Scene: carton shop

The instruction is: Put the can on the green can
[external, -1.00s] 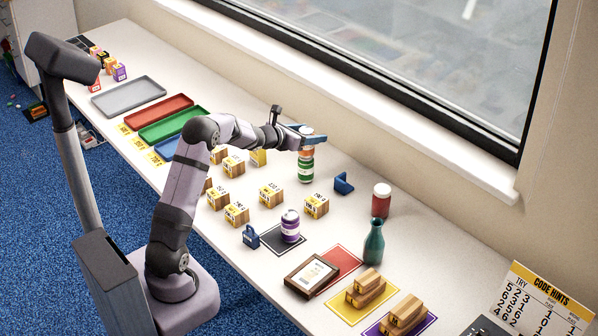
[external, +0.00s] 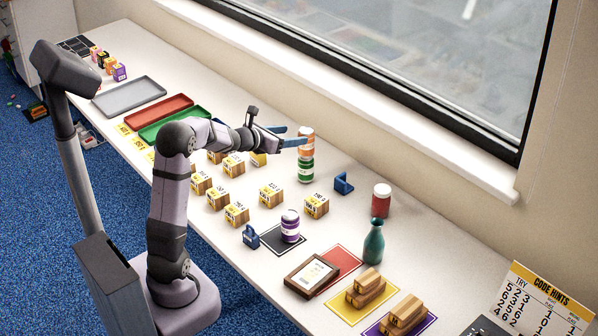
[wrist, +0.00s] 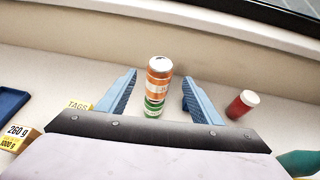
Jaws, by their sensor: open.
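An orange can (external: 306,141) stands upright on top of the green can (external: 306,170) on the white table; the two form a straight stack. In the wrist view the orange can (wrist: 159,76) sits over the green can (wrist: 154,107), between and just beyond my fingers. My gripper (external: 293,138) is open, its blue fingers level with the orange can and just left of it. In the wrist view my gripper (wrist: 159,97) shows both fingers apart from the cans, with clear gaps on each side.
A red jar with a white lid (external: 381,200) and a teal bottle (external: 374,242) stand to the right. A blue bracket-like object (external: 343,183) lies near the stack. Several wooden weight blocks (external: 271,195) and a purple can (external: 290,226) stand in front.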

